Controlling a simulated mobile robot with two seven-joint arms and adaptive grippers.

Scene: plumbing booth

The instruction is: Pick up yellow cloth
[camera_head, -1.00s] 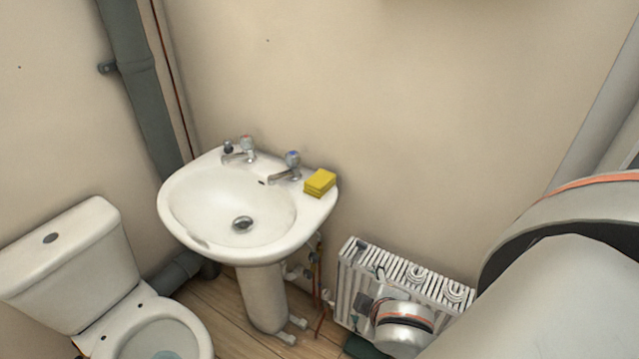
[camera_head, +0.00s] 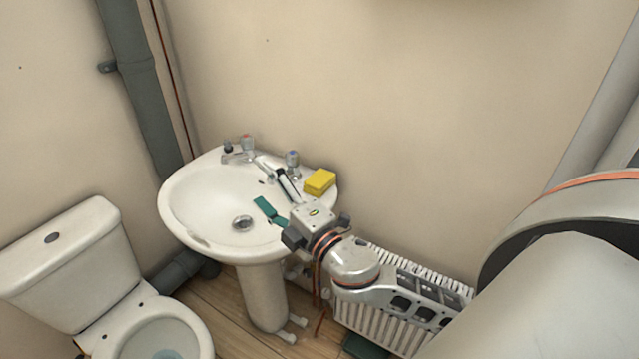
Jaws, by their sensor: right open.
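The yellow cloth (camera_head: 320,181) is a small folded block on the right rear rim of the white sink (camera_head: 188,236), beside the right tap. My right gripper (camera_head: 270,190) has come in from the lower right and is over the right part of the basin. Its fingers are spread open and empty, one toward the taps and one with a green pad toward the drain. The cloth is just right of the gripper and appears apart from it. My left gripper is not in view.
Two taps stand on the sink's back edge, the right tap (camera_head: 292,160) close to the gripper and cloth. A white radiator (camera_head: 455,290) is at the lower right, partly behind my arm. A toilet (camera_head: 75,265) stands at the left. The wall is close behind the sink.

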